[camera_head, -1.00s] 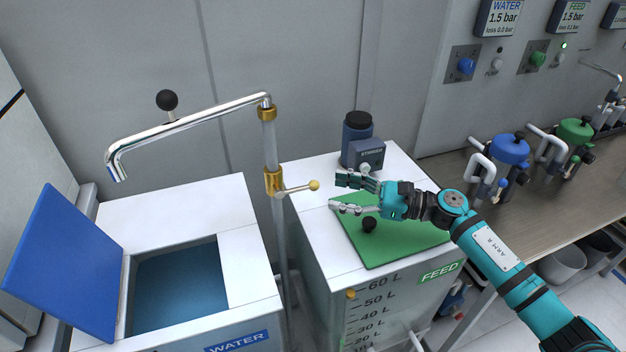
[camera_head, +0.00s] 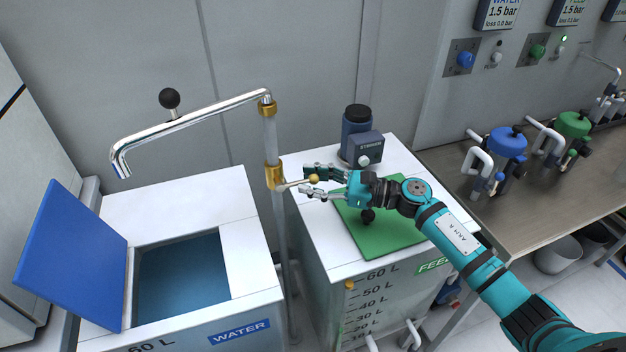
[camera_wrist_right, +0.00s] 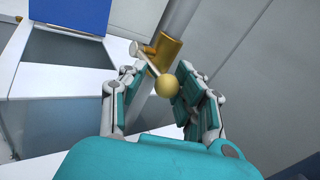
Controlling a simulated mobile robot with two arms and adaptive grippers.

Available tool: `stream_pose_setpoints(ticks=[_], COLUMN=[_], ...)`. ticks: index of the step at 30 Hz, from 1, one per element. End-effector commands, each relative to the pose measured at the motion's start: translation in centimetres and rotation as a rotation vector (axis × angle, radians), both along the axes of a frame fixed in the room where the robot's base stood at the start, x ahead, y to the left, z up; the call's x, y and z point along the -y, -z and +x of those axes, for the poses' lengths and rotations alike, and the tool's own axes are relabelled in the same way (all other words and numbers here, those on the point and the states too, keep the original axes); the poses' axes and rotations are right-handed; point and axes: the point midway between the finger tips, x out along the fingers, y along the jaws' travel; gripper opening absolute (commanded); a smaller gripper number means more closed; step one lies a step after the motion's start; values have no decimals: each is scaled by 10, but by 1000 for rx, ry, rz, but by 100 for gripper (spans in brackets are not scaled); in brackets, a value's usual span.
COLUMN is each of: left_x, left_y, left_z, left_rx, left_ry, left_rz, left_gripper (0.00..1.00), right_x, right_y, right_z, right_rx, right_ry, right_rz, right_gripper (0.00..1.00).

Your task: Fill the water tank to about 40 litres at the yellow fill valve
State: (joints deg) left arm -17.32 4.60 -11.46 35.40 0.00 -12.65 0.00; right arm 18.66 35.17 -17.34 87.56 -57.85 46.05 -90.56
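The yellow fill valve (camera_head: 274,178) sits on the vertical pipe between the two tanks. Its lever points right and ends in a yellow ball knob (camera_head: 314,178). My right gripper (camera_head: 308,181) is open, with its fingers on either side of the knob. In the right wrist view the knob (camera_wrist_right: 167,86) lies between the fingers, with a gap visible on the left. The water tank (camera_head: 262,296) stands at the left with its blue lid (camera_head: 72,255) raised and bluish water (camera_head: 182,280) inside. The chrome spout (camera_head: 185,122) reaches over it; no stream shows. My left gripper is out of view.
The feed tank (camera_head: 311,247) stands right of the pipe, with a closed green lid (camera_head: 385,243) under my right arm. A dark blue stirrer motor (camera_head: 357,135) stands behind my gripper. A steel bench (camera_head: 520,190) with blue and green pots is at the right.

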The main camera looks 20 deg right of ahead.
Motion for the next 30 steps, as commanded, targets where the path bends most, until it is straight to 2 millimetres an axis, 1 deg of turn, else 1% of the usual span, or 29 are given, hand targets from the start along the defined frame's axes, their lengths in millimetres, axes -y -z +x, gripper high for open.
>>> stream_pose_setpoints(ticks=[1,5,6,14,20,26,30], left_x=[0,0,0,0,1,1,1], left_y=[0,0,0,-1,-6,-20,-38], left_z=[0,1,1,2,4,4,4], left_rx=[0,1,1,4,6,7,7], left_ry=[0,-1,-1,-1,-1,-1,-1], left_rz=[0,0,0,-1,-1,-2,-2], left_gripper=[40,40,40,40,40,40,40], right_x=[1,2,2,3,4,3,2], right_y=[-1,-1,-1,-2,-6,-17,-29], right_z=[1,2,2,2,3,3,3], right_rx=[1,1,2,3,4,11,17], right_ry=[6,7,8,10,12,12,12], right_rz=[1,0,1,0,-29,-128,-239], right_gripper=[18,2,0,0,0,0,0])
